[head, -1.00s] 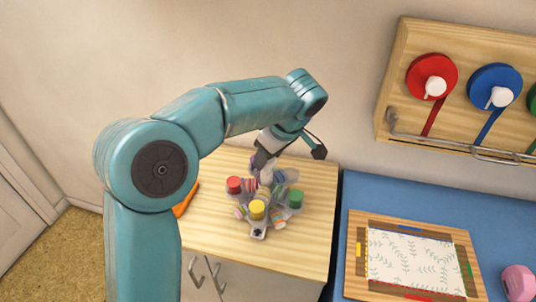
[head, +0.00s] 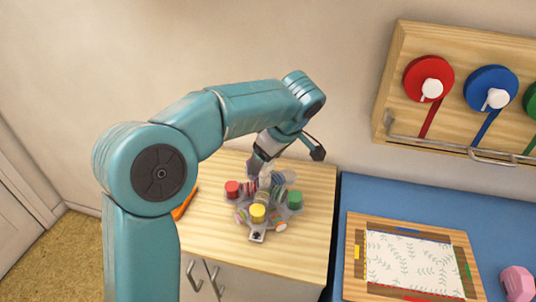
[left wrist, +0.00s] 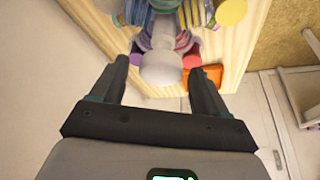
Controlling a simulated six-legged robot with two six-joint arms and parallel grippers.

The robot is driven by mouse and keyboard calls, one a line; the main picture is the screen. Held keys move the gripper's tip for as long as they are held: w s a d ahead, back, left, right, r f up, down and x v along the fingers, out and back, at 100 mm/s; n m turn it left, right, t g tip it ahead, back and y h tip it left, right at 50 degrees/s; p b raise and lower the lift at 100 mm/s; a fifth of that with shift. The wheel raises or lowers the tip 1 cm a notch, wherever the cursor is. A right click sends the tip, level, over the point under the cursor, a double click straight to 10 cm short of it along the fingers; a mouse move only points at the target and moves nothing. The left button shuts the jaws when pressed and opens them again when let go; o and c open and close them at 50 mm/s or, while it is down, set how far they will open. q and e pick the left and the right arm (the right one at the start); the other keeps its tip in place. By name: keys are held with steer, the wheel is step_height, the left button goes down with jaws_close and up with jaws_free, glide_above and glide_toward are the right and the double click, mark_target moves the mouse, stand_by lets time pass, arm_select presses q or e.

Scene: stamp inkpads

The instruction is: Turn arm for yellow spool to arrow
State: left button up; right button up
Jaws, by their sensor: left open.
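A grey carousel (head: 243,217) with several arms stands on the wooden counter. Its yellow-topped spool (head: 257,213) is at the front, above a grey tab with a small dark mark (head: 257,236); I cannot tell whether that mark is the arrow. The red-topped spool (head: 232,189) is at the left and the green-topped spool (head: 294,199) at the right. My left gripper (head: 263,176) is at the carousel's back. In the left wrist view it (left wrist: 160,78) is open, fingers either side of a pale round knob (left wrist: 160,68), with gaps visible. My right gripper is not in view.
An orange object (head: 184,205) lies at the counter's left edge; it also shows in the left wrist view (left wrist: 206,76). A blue table (head: 375,195) at the right holds a framed leaf-patterned sheet (head: 410,262) and a pink object (head: 518,282). Tape reels hang on a wooden wall rack (head: 393,75).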

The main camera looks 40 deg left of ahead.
arm_select(q)
steer(key=p+v, duration=0.3)
steer(key=v, duration=1.3)
steer(key=shift+r, duration=0.2)
steer(key=shift+s+d, duration=0.1)
